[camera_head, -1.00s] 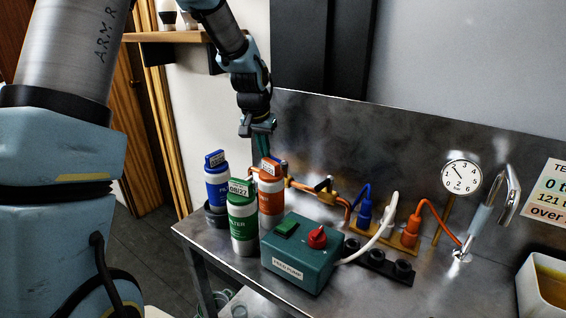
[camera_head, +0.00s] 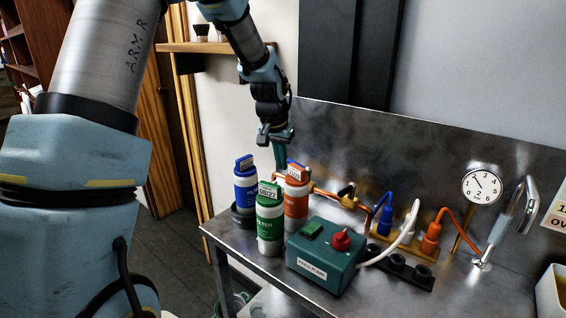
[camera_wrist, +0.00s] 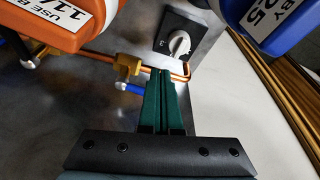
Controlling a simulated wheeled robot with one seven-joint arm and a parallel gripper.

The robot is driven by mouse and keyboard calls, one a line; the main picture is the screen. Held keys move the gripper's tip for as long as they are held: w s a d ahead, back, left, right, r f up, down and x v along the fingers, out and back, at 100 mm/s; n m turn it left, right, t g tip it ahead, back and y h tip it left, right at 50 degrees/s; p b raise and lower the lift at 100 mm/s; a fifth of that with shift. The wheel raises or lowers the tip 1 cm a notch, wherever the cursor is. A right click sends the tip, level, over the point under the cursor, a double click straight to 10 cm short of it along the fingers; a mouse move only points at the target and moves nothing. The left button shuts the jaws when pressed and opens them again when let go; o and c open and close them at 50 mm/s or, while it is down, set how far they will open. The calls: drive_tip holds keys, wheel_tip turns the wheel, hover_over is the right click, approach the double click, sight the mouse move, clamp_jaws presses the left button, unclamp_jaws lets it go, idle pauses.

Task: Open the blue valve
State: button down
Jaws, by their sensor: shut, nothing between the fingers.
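In the wrist view a brass valve (camera_wrist: 127,66) sits on a copper pipe (camera_wrist: 96,58), with a blue handle (camera_wrist: 131,88) just below it. My gripper (camera_wrist: 168,82) is shut and empty, its green fingers just right of the blue handle. The handle's end lies close to the fingers; I cannot tell if they touch. In the head view my gripper (camera_head: 280,163) points down behind the blue cartridge (camera_head: 246,188) and the orange cartridge (camera_head: 296,200). The blue-handled valve is hidden there.
The two cartridges flank the gripper closely. A green cartridge (camera_head: 270,222) and a green pump box (camera_head: 325,258) stand in front on the metal bench (camera_head: 235,240). A wall gauge (camera_head: 482,186) is at right.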

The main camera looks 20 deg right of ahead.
drive_tip(key=b+v, duration=0.2)
drive_tip(key=v, duration=0.8)
drive_tip(key=shift+w+a, duration=0.15)
drive_tip(key=shift+w, duration=0.1)
